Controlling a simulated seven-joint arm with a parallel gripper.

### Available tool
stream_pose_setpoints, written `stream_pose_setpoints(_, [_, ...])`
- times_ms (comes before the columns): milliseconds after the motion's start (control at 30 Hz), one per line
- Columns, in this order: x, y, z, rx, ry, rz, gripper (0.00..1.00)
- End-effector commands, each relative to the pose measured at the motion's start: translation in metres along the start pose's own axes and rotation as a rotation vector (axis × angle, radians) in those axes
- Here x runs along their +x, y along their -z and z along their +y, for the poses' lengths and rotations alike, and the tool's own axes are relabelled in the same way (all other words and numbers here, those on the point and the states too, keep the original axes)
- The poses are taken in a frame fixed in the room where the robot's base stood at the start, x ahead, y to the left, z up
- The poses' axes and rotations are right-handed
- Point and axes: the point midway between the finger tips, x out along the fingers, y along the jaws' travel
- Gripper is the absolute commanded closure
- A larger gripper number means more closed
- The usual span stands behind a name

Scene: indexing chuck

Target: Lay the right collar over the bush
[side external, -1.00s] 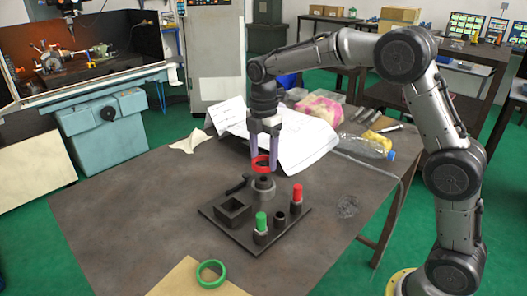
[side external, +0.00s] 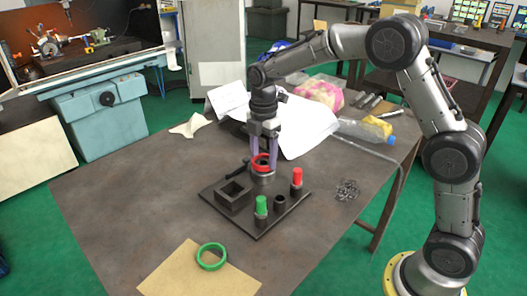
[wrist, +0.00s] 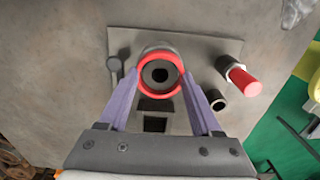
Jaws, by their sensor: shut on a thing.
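My gripper (side external: 262,158) points down with its purple fingers shut on the red collar (side external: 261,168), gripping it from both sides. In the wrist view the red collar (wrist: 141,78) sits between the fingers and looks roughly centred around the dark hole of the bush (wrist: 160,74). In the side view the collar is at the top of the grey bush (side external: 263,181). I cannot tell whether it touches the bush. A green collar (side external: 201,262) lies apart on a brown sheet (side external: 180,273) near the table's front.
The dark base plate (side external: 240,221) also carries a square open box (side external: 233,195), a lever, a green-capped post (side external: 261,207), a red-capped post (side external: 297,180) and a short black tube (side external: 280,202). Papers, a bottle and a pink-yellow bundle lie behind. The table's left side is clear.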

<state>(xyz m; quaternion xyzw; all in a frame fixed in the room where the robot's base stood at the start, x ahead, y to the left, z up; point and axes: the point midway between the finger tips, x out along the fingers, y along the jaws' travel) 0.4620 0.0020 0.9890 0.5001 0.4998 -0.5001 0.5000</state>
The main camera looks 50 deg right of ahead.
Motion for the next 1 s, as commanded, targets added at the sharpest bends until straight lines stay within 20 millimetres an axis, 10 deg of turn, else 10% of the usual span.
stream_pose_setpoints(400, [0.002, 0.000, 0.000, 0.000, 0.000, 0.000, 0.86])
stream_pose_setpoints(433, [0.002, 0.000, 0.000, 0.000, 0.000, 0.000, 0.29])
stream_pose_setpoints(600, [0.002, 0.000, 0.000, 0.000, 0.000, 0.000, 0.00])
stream_pose_setpoints(1000, [-0.011, 0.000, 0.001, 0.000, -0.004, 0.000, 0.00])
